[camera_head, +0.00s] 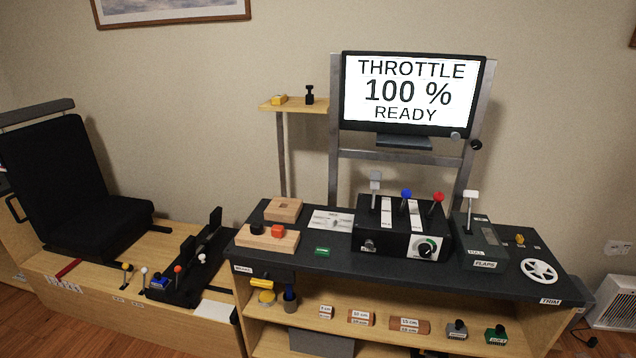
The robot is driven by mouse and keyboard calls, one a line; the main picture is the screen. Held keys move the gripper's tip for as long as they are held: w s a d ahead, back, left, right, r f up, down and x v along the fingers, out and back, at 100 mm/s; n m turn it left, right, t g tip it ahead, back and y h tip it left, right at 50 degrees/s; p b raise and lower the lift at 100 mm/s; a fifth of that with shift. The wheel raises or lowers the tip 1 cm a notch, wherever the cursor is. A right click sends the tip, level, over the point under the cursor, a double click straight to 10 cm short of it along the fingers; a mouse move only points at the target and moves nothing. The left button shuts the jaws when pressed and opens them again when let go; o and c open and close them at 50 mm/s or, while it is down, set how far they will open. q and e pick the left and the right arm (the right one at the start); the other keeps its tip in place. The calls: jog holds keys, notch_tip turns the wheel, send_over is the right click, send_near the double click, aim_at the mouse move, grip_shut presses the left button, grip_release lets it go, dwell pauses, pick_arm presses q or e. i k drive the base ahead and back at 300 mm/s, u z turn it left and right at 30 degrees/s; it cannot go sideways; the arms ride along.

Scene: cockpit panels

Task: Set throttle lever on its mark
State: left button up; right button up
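A black lever box (400,240) stands on the dark console top. Three levers rise from it: one with a grey block handle (375,178), one with a blue knob (406,194) and one with a red knob (438,197). White strips with markings lie beside the levers; their marks are too small to read. I cannot read which lever is labelled throttle. The monitor (411,95) above the box reads "THROTTLE 100 % READY". Neither of my grippers shows in the head view.
The flaps unit (480,240) with a white-handled lever and a white trim wheel (539,271) stand right of the box. Wooden blocks (267,238) lie left of it on the console. Shelves below hold several small objects. A black seat (70,185) stands far left.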

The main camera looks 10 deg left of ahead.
aim_at(375, 186)
jog(key=u, duration=0.5)
jog(key=k, duration=0.6)
jog(key=u, duration=0.9)
jog(key=i, duration=1.3)
jog(key=z, duration=0.45)
jog(key=i, duration=0.85)
jog(key=z, duration=1.45)
jog(key=i, duration=0.6)
jog(key=z, duration=0.55)
